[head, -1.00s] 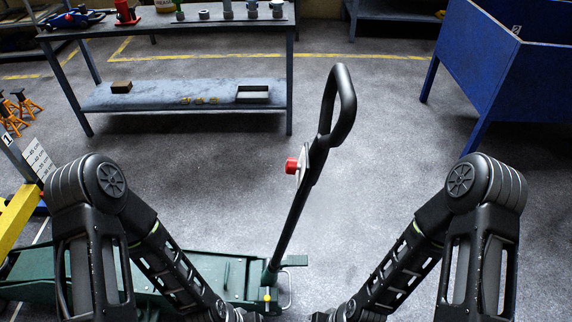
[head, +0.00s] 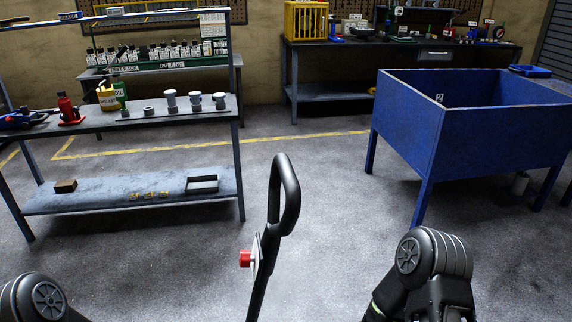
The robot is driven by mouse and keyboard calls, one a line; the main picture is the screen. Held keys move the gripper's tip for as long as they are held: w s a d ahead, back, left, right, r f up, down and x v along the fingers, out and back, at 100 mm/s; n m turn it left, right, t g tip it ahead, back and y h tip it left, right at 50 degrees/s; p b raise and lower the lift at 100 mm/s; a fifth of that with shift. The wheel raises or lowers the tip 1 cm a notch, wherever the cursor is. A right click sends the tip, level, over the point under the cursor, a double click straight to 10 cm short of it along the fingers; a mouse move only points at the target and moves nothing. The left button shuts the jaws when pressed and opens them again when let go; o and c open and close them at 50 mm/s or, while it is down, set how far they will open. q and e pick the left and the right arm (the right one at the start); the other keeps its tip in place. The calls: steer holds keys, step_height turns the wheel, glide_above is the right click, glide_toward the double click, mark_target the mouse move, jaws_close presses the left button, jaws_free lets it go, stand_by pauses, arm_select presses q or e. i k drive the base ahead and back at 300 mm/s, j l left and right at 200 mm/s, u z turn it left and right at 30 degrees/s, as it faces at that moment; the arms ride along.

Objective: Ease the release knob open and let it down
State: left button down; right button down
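The red release knob (head: 245,258) sits on a pale plate on the left side of the jack's black handle. The handle (head: 259,285) rises from the bottom edge, leaning slightly right, with a loop grip (head: 286,195) at its top. The jack's body is below the view. Parts of both my arms show at the lower left and lower right, on either side of the handle. Neither gripper is in view, and nothing of mine is seen touching the knob or handle.
A grey workbench (head: 150,120) with a lower shelf stands at the left, holding a red bottle jack (head: 69,110) and several cups. A blue tub on legs (head: 425,135) stands at the right. A dark bench (head: 400,52) is at the back. Floor around the handle is clear.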

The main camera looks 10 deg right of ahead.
mark_target(245, 259)
steer(key=i, duration=0.4)
steer(key=j, duration=1.75)
